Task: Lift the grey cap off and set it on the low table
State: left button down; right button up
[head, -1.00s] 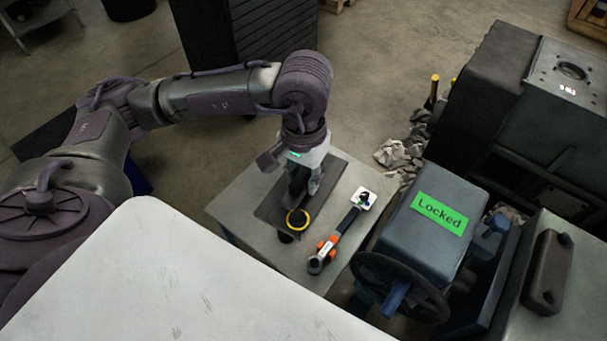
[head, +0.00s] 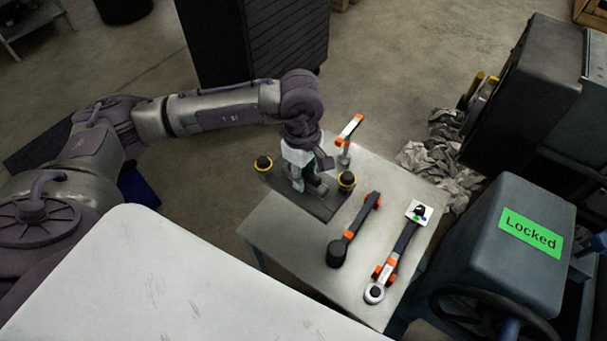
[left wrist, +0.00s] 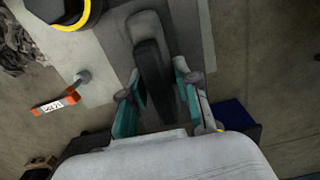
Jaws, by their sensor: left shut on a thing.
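The grey cap (head: 318,207) is a dark grey, plate-like piece with a raised bar (left wrist: 152,75) in its middle. A black knob with a yellow ring shows near each end, the right one (head: 346,180) and the left one (head: 263,163). My left gripper (head: 303,183) is shut on the raised bar, one finger on each side in the left wrist view. The cap is at the far left side of the low table (head: 290,245), its left end past the table edge. I cannot tell whether its underside touches the table. My right gripper is not in view.
A black-and-orange ratchet (head: 352,232), a longer wrench (head: 395,255) and an orange-ended tool (head: 347,133) occupy the table. The front left of the tabletop is bare. A box marked Locked (head: 515,240) stands at right; a dark cabinet (head: 250,40) stands behind.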

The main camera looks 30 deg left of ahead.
pick_arm(q)
jog(key=w+a+f+n+b, duration=0.1)
jog(key=f+n+b, duration=0.1)
jog(key=f+n, duration=0.2)
jog(key=w+a+f+n+b, duration=0.1)
jog(key=f+n+b, duration=0.1)
jog(key=f+n, duration=0.2)
jog(key=w+a+f+n+b, duration=0.1)
jog(key=f+n+b, duration=0.1)
jog(key=f+n, duration=0.2)
jog(key=shift+w+a+f+n, duration=0.1)
jog(key=shift+w+f+n, duration=0.1)
jog(key=shift+f, duration=0.45)
jog(key=shift+w+f+n, duration=0.1)
jog(key=shift+w+f, duration=0.05)
jog(key=shift+f, duration=0.5)
jog(key=shift+f+b, duration=1.8)
jog(key=shift+f, duration=0.7)
